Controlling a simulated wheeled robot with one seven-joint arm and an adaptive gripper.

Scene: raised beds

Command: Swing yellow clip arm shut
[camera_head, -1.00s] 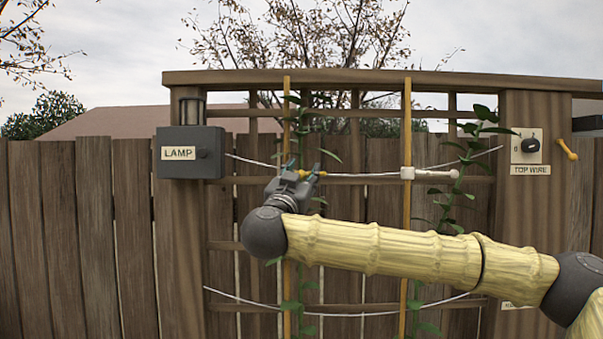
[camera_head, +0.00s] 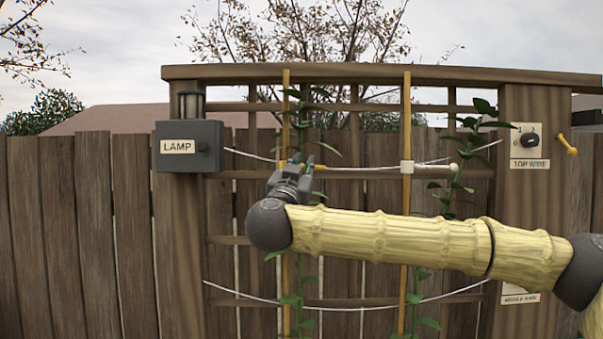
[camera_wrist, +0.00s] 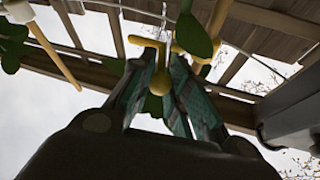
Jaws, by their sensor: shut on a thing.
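The yellow clip (camera_wrist: 162,84) shows in the wrist view as a stem with a rounded knob between my fingers and a crosspiece beyond, partly covered by a leaf. My gripper (camera_wrist: 157,70) is shut on the yellow clip arm, with the knob between its teal-lined fingers. In the head view my gripper (camera_head: 303,163) is at the left yellow-brown stake (camera_head: 286,100), by the upper wire (camera_head: 350,169). Only small bits of yellow show around the fingers there, so the clip arm's angle is hard to tell.
A leafy vine (camera_head: 304,117) climbs beside the stake, close to my gripper. A white clip (camera_head: 407,167) sits on the right stake. The grey lamp box (camera_head: 188,147) is left, and the top wire dial (camera_head: 530,140) is on the right post.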

